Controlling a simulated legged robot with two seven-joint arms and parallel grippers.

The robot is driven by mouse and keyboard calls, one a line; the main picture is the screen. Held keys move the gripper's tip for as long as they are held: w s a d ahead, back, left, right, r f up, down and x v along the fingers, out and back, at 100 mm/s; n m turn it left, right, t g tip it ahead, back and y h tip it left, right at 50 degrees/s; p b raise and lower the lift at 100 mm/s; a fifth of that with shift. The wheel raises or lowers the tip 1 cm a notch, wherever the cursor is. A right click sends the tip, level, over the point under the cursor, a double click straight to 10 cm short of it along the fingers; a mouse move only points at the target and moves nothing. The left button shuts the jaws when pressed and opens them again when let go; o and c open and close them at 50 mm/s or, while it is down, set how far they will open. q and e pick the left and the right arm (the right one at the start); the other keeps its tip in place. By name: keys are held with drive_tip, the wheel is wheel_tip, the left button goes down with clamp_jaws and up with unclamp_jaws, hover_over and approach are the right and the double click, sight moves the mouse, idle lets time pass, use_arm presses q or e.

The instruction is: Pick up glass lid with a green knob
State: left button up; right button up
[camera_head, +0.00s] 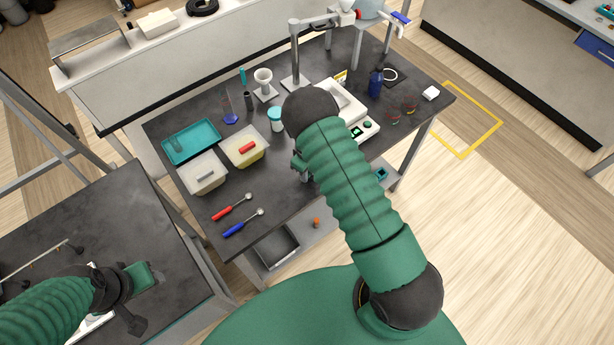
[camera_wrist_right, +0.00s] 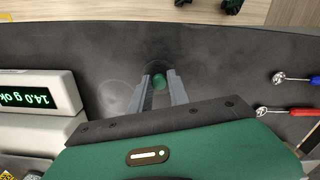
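In the right wrist view, the green knob (camera_wrist_right: 158,81) shows as a small round shape between the fingertips of my right gripper (camera_wrist_right: 159,75). The two fingers are apart, with a thin gap seeming to remain beside the knob. The clear glass of the lid is hard to make out against the dark tabletop. In the head view my right arm hides the lid and most of this gripper. My left gripper (camera_head: 134,300) is low at the left over another dark table; its finger opening is unclear.
A scale (camera_wrist_right: 36,94) with a green display stands left of the gripper in the wrist view. A faint clear round outline (camera_wrist_right: 119,97) lies between them. Red (camera_head: 231,207) and blue (camera_head: 243,222) handled spoons lie on the dark table (camera_head: 195,238). A teal tray (camera_head: 190,141) and two tubs stand behind.

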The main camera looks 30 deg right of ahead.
clamp_jaws()
